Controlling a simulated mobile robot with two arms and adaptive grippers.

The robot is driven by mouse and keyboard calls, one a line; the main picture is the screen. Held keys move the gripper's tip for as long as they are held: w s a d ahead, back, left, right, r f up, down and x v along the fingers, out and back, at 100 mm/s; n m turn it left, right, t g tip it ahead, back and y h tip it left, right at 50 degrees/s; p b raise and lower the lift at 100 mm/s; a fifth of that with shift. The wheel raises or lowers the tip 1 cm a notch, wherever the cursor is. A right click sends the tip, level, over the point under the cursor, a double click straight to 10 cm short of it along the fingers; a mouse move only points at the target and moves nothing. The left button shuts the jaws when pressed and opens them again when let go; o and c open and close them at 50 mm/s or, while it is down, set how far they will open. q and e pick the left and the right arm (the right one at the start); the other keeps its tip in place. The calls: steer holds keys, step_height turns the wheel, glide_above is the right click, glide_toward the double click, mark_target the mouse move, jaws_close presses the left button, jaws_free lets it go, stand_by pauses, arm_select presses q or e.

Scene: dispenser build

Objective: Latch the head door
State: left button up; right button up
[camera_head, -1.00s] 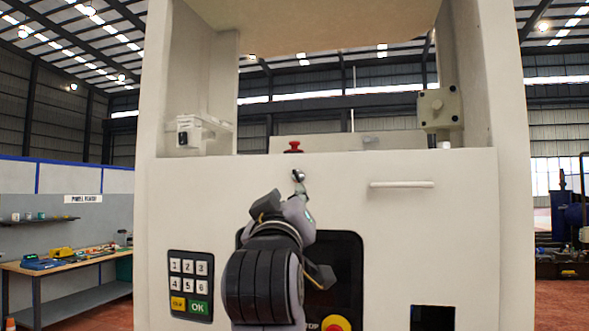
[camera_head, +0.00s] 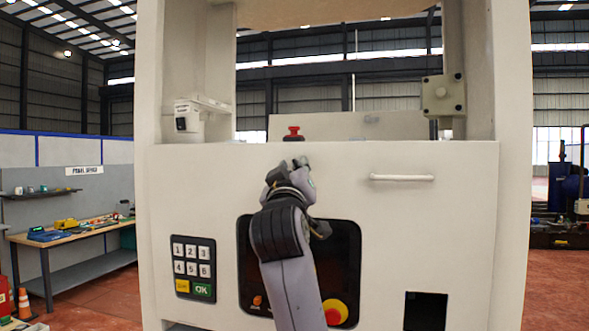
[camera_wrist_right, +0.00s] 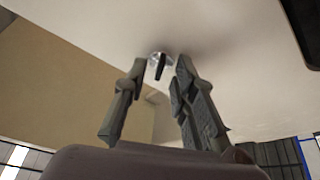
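The head door (camera_head: 210,190) is the broad cream front panel of the dispenser, and it looks flush with the frame. A small silver latch with a dark lever (camera_wrist_right: 158,62) shows in the right wrist view near the top middle. My right gripper (camera_wrist_right: 161,68) is open there, with one finger on each side of the latch; I cannot tell whether they touch it. In the head view my right gripper (camera_head: 288,168) is up against the upper middle of the door and mostly hides the latch. My left gripper is not in view.
On the front are a keypad (camera_head: 193,268), a dark screen (camera_head: 345,255), a yellow-and-red stop button (camera_head: 335,312), a white handle bar (camera_head: 402,178) and a dark opening (camera_head: 426,312). A red button (camera_head: 293,133) stands above the panel. A workbench (camera_head: 70,237) is at far left.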

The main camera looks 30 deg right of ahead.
jaws_close()
stand_by(0.3)
steer(key=shift+f+b, duration=0.2)
steer(key=shift+b, duration=0.2)
steer(key=m+g+h+b, duration=0.1)
steer(key=m+b, duration=0.1)
steer(key=m, duration=0.1)
steer(key=m+h+b, duration=0.1)
steer(key=m+b, duration=0.1)
steer(key=m, duration=0.1)
steer(key=shift+w+a+f+g+h, duration=0.1)
steer(key=shift+w+a+g+h, duration=0.05)
steer(key=shift+g+h, duration=0.2)
steer(key=shift+r+m+g+h+b, duration=0.2)
steer(key=shift+m+g+h+b, duration=0.2)
steer(key=shift+m, duration=0.7)
